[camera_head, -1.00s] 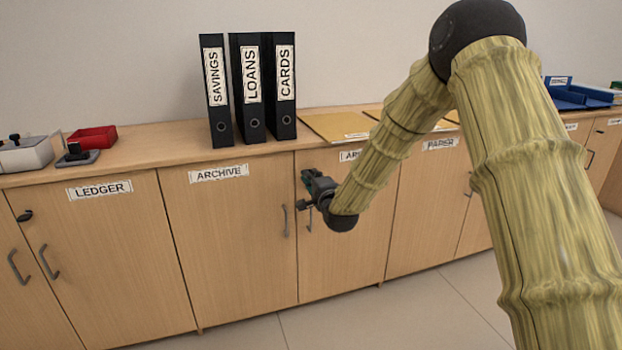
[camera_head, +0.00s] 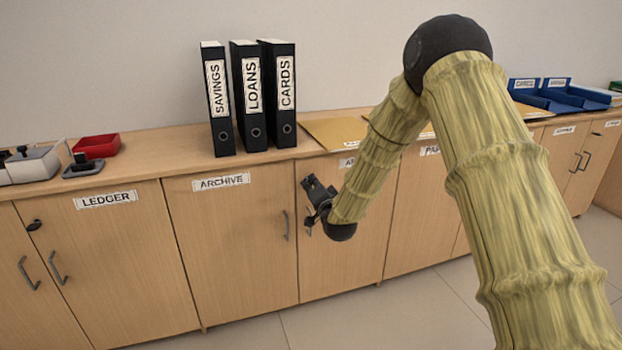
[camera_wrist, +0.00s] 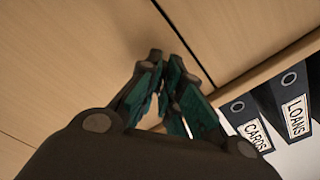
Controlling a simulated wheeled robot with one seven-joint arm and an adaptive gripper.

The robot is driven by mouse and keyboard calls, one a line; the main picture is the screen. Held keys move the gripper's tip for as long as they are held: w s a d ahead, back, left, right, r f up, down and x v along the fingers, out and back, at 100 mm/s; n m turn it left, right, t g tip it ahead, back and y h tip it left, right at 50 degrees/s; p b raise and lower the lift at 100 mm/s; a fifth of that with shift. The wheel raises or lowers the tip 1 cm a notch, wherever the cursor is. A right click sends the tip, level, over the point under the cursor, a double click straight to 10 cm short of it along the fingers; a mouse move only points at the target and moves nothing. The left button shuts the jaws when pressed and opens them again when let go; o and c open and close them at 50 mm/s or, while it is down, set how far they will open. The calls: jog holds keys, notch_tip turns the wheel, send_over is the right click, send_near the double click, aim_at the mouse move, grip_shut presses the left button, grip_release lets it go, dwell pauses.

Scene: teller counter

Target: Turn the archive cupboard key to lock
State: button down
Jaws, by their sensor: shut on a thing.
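The archive cupboard has a left door (camera_head: 232,250) and a right door (camera_head: 345,260), each with an ARCHIVE label; both look closed. My gripper (camera_head: 309,190) is at the upper left of the right door, close to the seam between the doors. In the wrist view my gripper (camera_wrist: 170,85) has its green-padded fingers drawn close together, pointing at the door near the seam. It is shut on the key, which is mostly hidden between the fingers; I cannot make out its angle.
Black binders (camera_head: 251,97) stand on the countertop (camera_head: 180,160) above the left archive door. A LEDGER cupboard (camera_head: 110,265) with a dark key or knob is at left. A red tray (camera_head: 97,146) and blue trays (camera_head: 560,94) lie on the counter. The floor in front is clear.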

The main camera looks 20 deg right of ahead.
jog(key=n+p, duration=0.3)
jog(key=n, duration=0.2)
jog(key=shift+r+n, duration=0.1)
jog(key=shift+n, duration=0.2)
jog(key=n+p, duration=0.3)
jog(key=n, duration=0.2)
jog(key=shift+n, duration=0.3)
jog(key=c, duration=1.6)
grip_release()
jog(key=shift+s, duration=0.1)
jog(key=s, duration=1.1)
jog(key=shift+s+d, duration=0.25)
jog(key=shift+s, duration=0.15)
